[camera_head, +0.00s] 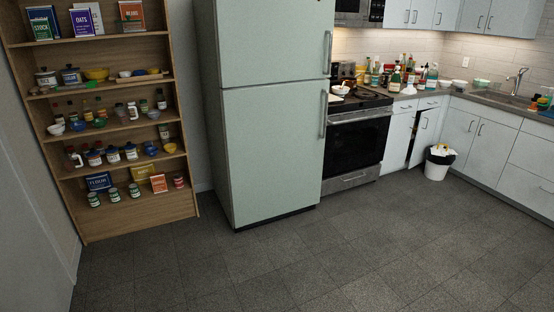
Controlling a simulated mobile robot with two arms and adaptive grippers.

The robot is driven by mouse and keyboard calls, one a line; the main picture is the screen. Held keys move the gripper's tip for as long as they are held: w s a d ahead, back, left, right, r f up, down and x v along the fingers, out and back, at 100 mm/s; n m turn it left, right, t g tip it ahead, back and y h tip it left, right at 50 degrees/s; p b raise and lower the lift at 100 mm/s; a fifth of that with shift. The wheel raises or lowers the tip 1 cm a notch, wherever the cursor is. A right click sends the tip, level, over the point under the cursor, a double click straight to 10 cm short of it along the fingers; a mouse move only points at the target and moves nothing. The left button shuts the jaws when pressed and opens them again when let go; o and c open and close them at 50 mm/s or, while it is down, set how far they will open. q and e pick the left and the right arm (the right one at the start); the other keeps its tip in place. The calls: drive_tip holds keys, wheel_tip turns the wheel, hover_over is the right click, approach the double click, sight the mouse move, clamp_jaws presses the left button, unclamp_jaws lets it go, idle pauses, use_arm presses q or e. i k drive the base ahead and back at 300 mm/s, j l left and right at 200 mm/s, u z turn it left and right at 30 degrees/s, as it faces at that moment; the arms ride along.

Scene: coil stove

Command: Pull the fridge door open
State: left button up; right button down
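The fridge (266,150) is pale green and stands upright near the middle of the head view. Its upper door (270,40) and its taller lower door (272,155) both look shut. Each door has a long vertical handle at its right edge: the upper handle (327,52) and the lower handle (323,115). Neither of my grippers shows in this view, so nothing of mine is seen touching the fridge.
A wooden shelf (120,228) with jars, bowls and boxes stands left of the fridge. A stove (356,140) is close on its right. A white bin (437,168) stands by the cabinets. The grey tile floor (300,265) in front is clear.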

sight(275, 133)
drive_tip(key=i+l+z, duration=0.25)
drive_tip(key=i, duration=0.2)
drive_tip(key=i+l+z, duration=0.25)
drive_tip(key=i, duration=0.2)
drive_tip(key=k+j, duration=0.05)
drive_tip(key=j, duration=0.05)
